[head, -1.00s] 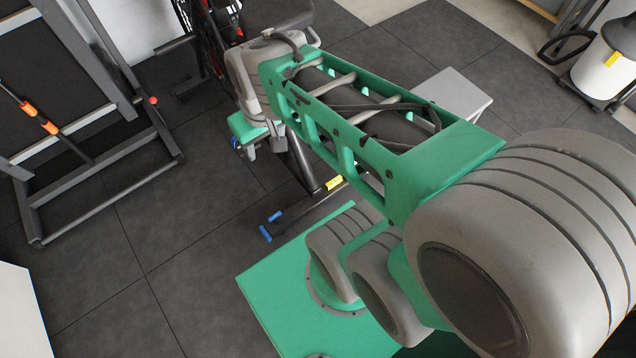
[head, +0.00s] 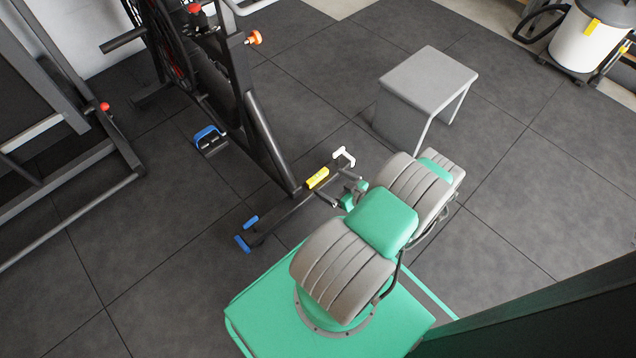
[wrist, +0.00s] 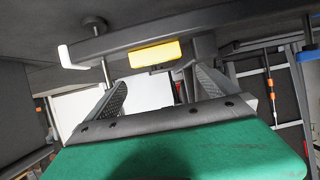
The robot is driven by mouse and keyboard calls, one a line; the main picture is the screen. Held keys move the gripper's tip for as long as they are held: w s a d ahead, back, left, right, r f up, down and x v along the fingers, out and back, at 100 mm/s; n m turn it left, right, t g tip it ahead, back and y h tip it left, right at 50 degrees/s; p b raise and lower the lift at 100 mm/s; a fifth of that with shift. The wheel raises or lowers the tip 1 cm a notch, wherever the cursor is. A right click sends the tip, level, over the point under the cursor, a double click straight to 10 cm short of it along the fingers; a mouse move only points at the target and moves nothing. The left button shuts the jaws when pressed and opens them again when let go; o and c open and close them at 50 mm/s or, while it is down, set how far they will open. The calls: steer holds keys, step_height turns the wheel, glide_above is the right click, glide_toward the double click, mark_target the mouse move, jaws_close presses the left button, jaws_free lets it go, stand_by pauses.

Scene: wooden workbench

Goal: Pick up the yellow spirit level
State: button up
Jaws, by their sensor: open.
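The yellow spirit level (head: 317,178) lies along a black bar at the foot of the exercise machine in the head view. It also shows in the wrist view (wrist: 155,54), ahead of the fingers, roughly across the space between them. My gripper (head: 340,196) is low, just to the lower right of the level in the head view. In the wrist view my gripper (wrist: 158,82) has its two dark fingers spread apart, with nothing between them. The level appears apart from the fingers, though the exact distance cannot be told.
The black exercise machine (head: 262,140) rises left of the level. A white-ended part (head: 343,157) stands close beside the level. A grey stool (head: 428,82) is behind my arm. A white canister (head: 583,38) is at the far right. Dark tiled floor is free between them.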

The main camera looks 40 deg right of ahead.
mark_target(319, 177)
steer(key=b+x, duration=0.1)
steer(key=x, duration=0.1)
steer(key=f+b+x, duration=0.1)
steer(key=x, duration=0.1)
steer(key=b+x, duration=0.1)
steer(key=x, duration=0.2)
steer(key=shift+s+d+f+b, duration=0.2)
steer(key=shift+d+f+b, duration=0.05)
steer(key=shift+b, duration=0.1)
steer(key=shift+w, duration=0.25)
steer(key=shift+r+h, duration=0.1)
steer(key=shift+h, duration=0.2)
steer(key=shift+c, duration=0.6)
